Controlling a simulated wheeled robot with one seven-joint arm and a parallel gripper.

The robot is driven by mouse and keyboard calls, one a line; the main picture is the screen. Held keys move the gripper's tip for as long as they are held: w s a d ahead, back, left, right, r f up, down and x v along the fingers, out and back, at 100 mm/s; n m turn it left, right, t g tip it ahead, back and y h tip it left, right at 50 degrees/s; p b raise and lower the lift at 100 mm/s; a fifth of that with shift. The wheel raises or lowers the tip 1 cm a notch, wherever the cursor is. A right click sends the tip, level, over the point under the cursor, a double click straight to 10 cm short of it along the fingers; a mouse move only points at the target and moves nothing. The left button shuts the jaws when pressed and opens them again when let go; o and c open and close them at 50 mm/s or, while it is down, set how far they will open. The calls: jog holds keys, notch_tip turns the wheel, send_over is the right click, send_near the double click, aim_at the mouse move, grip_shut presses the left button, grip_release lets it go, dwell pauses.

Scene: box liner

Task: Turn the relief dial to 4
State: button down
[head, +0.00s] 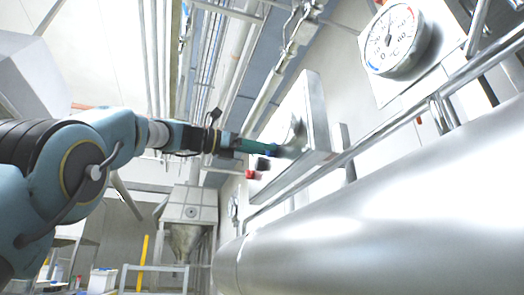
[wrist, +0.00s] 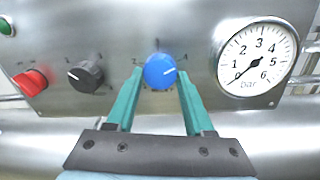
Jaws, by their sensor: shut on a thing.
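A blue dial (wrist: 160,71) with a white pointer line sits on the steel control panel (wrist: 120,40). Its pointer line points right and slightly up. The scale marks around it are too small to read surely, and no name label is legible. My gripper (wrist: 160,78) has its two green fingers on either side of the blue dial, shut on it. In the head view my gripper (head: 275,148) reaches to the panel's face (head: 311,125), seen at a steep angle; the dial is mostly hidden there.
Left of the blue dial are a black knob (wrist: 86,74), a red knob (wrist: 31,82) and a green button (wrist: 6,27). A bar gauge (wrist: 257,60) is on the right. A large steel pipe (head: 390,215) runs below the panel, with a rail (head: 385,137) above it.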

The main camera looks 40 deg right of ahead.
jog(key=shift+c, duration=1.4)
grip_release()
jog(key=b+v, duration=0.1)
jog(key=v, duration=0.9)
jog(key=shift+a, duration=0.4)
jog(key=shift+w, duration=0.15)
